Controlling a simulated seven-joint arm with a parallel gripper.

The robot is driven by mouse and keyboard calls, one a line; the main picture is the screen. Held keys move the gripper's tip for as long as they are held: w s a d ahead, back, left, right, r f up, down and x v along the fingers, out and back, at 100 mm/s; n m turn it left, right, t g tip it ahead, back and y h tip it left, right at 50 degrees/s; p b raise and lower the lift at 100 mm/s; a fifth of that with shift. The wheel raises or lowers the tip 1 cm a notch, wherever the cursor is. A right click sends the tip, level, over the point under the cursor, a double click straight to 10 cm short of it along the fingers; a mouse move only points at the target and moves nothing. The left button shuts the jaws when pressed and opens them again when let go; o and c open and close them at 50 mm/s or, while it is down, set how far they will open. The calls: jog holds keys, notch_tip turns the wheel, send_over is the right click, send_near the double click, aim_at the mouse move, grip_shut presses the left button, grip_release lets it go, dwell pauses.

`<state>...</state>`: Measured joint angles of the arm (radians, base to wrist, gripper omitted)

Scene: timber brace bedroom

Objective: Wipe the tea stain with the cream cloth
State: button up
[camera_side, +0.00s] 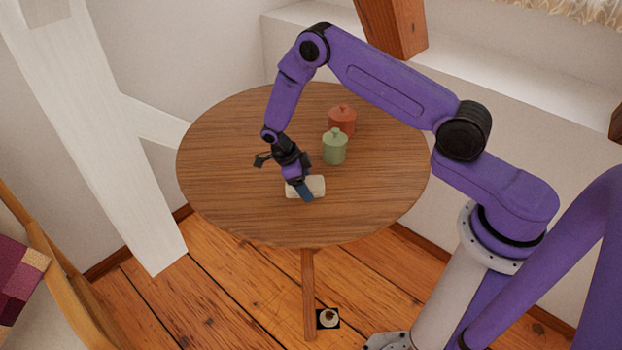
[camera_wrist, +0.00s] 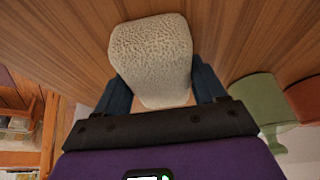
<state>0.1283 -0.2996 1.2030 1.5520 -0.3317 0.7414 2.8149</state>
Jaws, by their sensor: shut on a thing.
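The cream cloth (camera_side: 318,184) is a thick, textured pad at the near middle of the round wooden table. My gripper (camera_side: 305,192) points down at it and is shut on it. In the wrist view the cream cloth (camera_wrist: 152,55) sits between the two blue fingers of my gripper (camera_wrist: 160,92). The cloth looks to be at or just above the tabletop; I cannot tell whether it touches. I see no tea stain in either view; it may be hidden under the cloth or the gripper.
The round table (camera_side: 225,160) holds a green lidded jar (camera_side: 335,149) just behind and right of the cloth, and a red lidded jar (camera_side: 342,118) behind that. The left and front of the tabletop are clear. A white timber brace (camera_side: 100,130) stands to the left.

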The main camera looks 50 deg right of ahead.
jog(key=shift+a, duration=0.5)
jog(key=shift+r, duration=4.1)
